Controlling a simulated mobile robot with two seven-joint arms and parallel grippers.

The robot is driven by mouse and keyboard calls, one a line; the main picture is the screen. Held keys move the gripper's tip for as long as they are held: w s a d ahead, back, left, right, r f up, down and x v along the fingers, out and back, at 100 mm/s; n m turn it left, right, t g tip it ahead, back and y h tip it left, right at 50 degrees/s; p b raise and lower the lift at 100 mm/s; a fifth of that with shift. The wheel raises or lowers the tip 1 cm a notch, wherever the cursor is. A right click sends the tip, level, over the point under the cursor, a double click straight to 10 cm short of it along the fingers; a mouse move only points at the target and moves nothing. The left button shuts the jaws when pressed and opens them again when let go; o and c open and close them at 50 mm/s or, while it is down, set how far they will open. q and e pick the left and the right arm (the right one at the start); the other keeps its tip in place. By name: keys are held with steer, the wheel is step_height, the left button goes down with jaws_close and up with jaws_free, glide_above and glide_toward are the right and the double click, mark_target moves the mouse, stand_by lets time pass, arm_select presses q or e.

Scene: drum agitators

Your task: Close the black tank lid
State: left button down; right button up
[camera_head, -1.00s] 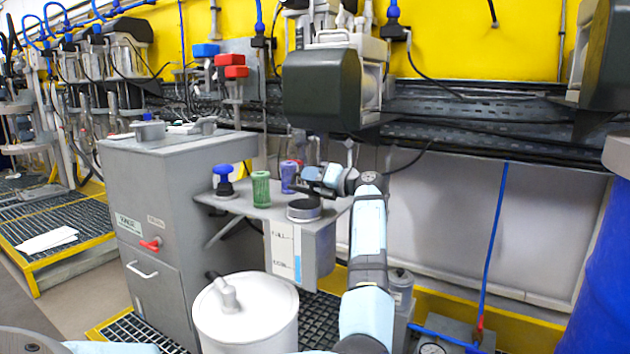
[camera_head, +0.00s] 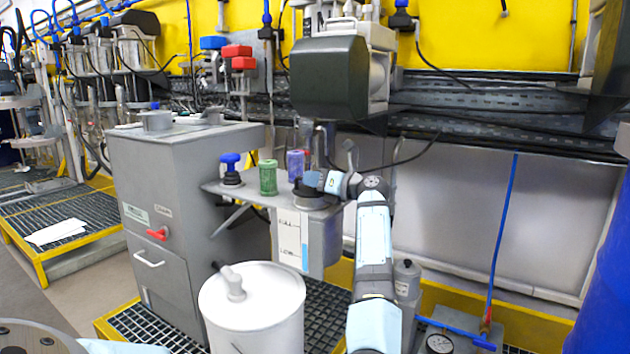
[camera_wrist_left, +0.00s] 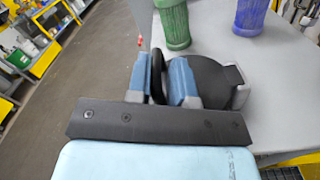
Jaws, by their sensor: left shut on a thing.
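The black tank lid (camera_wrist_left: 157,78) shows in the left wrist view as a thin dark oval, seen nearly edge-on between the two blue fingers of my left gripper (camera_wrist_left: 160,82). In the head view the lid (camera_head: 311,184) is a small dark shape at the fingertips. My left gripper (camera_head: 322,182) is shut on it, just above the round dark top of the tank (camera_head: 316,202) on the grey shelf. A dark round surface (camera_wrist_left: 208,80) lies right beside the fingers in the wrist view, partly hidden by them. My right gripper is not in view.
A white drum (camera_head: 252,305) stands below. A dark motor housing (camera_head: 328,78) hangs above.

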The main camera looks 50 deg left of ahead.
arm_select(q)
steer(key=shift+s+f, duration=0.25)
steer(key=shift+f, duration=0.3)
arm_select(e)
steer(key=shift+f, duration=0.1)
arm_select(q)
steer(key=c, duration=1.2)
jaws_free()
steer(key=shift+s+d+r, duration=0.1)
steer(key=shift+o, duration=0.2)
steer(key=shift+s+r, duration=0.15)
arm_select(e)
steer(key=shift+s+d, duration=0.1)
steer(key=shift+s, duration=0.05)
arm_select(q)
steer(key=shift+w+d, duration=0.3)
steer(key=shift+d, duration=0.2)
steer(key=p+v, duration=0.3)
steer(key=v, duration=0.9)
steer(key=shift+d+r, duration=0.15)
steer(key=shift+d, duration=0.25)
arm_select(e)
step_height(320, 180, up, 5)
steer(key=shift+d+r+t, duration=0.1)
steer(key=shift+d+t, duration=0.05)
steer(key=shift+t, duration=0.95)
arm_select(q)
steer(key=shift+w, duration=0.15)
